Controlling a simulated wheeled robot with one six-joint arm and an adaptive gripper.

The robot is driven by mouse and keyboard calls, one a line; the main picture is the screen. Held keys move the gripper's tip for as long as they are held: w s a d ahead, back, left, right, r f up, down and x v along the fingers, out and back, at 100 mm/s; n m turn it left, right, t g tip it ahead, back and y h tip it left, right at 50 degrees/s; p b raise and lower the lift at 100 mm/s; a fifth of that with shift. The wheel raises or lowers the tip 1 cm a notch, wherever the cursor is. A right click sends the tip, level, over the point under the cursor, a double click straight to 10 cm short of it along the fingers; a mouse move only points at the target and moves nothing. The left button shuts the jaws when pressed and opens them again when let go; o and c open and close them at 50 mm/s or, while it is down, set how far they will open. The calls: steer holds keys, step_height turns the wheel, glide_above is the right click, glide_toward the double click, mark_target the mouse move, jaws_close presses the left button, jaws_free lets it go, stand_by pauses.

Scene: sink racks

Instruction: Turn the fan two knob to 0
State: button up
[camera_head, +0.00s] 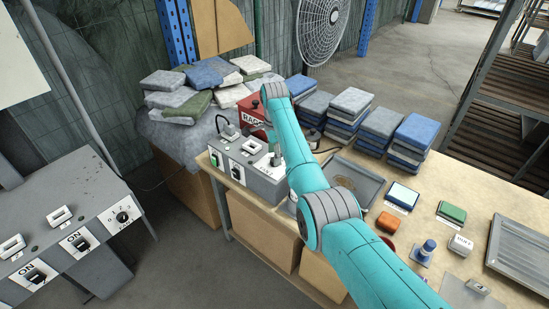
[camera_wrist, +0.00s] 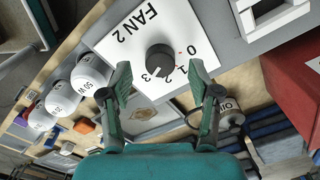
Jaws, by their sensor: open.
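The fan two knob (camera_wrist: 160,59) is a round dark knob on a white plate (camera_wrist: 118,45) marked "FAN 2", with the numbers 0 to 3 along one side. A pale mark on the knob seems to point near the 3, though it is small. My gripper (camera_wrist: 160,73) is open, with one finger on each side of the knob and no clear grip on it. In the head view my gripper (camera_head: 274,158) is over the grey control box (camera_head: 262,182), and the knob is hidden there.
A red box (camera_head: 252,112) stands close behind the control box; it also shows at the right of the wrist view (camera_wrist: 294,82). Stacked cloths (camera_head: 382,128) and a grey tray (camera_head: 352,178) are on the table. Another switch panel (camera_head: 75,215) stands at left.

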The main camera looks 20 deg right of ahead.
steer(key=shift+f, duration=1)
steer(key=c, duration=1.2)
